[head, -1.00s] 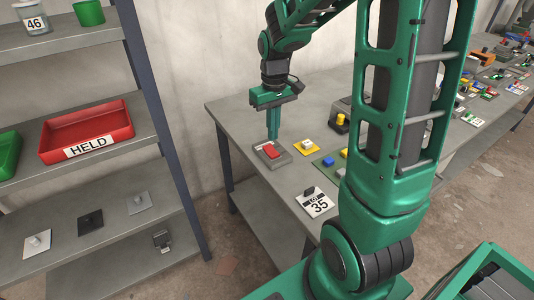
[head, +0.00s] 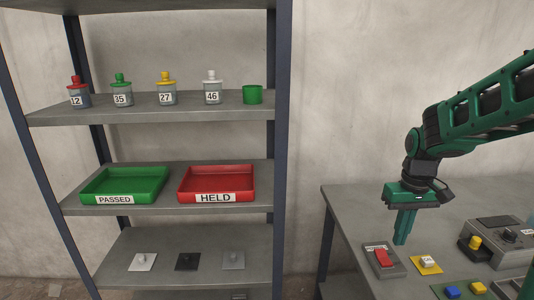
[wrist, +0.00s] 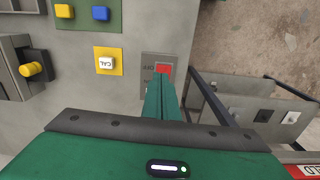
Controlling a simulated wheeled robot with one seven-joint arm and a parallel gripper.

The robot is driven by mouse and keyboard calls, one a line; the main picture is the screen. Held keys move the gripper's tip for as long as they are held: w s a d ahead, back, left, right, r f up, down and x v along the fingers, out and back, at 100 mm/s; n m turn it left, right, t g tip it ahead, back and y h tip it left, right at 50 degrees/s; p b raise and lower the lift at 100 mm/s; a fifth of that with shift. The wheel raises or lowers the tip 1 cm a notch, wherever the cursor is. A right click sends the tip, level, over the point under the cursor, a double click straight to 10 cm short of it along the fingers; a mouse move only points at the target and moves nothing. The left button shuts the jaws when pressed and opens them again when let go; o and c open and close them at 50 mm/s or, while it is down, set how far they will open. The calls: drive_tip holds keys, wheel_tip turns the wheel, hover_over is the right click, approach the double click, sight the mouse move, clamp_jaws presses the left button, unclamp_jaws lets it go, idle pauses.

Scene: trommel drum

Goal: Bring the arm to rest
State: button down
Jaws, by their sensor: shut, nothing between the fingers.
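My gripper (head: 405,226) is at the right of the head view, pointing down, shut and empty. It is above the left end of the grey table (head: 345,222), close to a grey switch box with a red rocker (head: 383,258). In the wrist view the shut fingers (wrist: 161,97) reach toward the red rocker (wrist: 164,69) and hide part of its box. I cannot tell whether the fingertips touch it. My green arm comes in from the right edge of the head view.
A yellow plate with a white button (head: 427,262) and a green plate with blue and yellow buttons (head: 465,290) lie nearby. A dark box with a yellow knob (head: 475,243) stands right. The shelf on the left holds jars, a green PASSED tray (head: 115,199) and a red HELD tray (head: 215,197).

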drive_tip(key=s+d+r+m, duration=0.1)
drive_tip(key=s+m, duration=0.2)
drive_tip(key=s, duration=0.8)
drive_tip(key=s+d+r+m, duration=0.1)
drive_tip(key=s+m, duration=0.1)
drive_tip(key=s, duration=1)
drive_tip(key=shift+d+r+m, duration=0.2)
drive_tip(key=shift+r+m, duration=0.2)
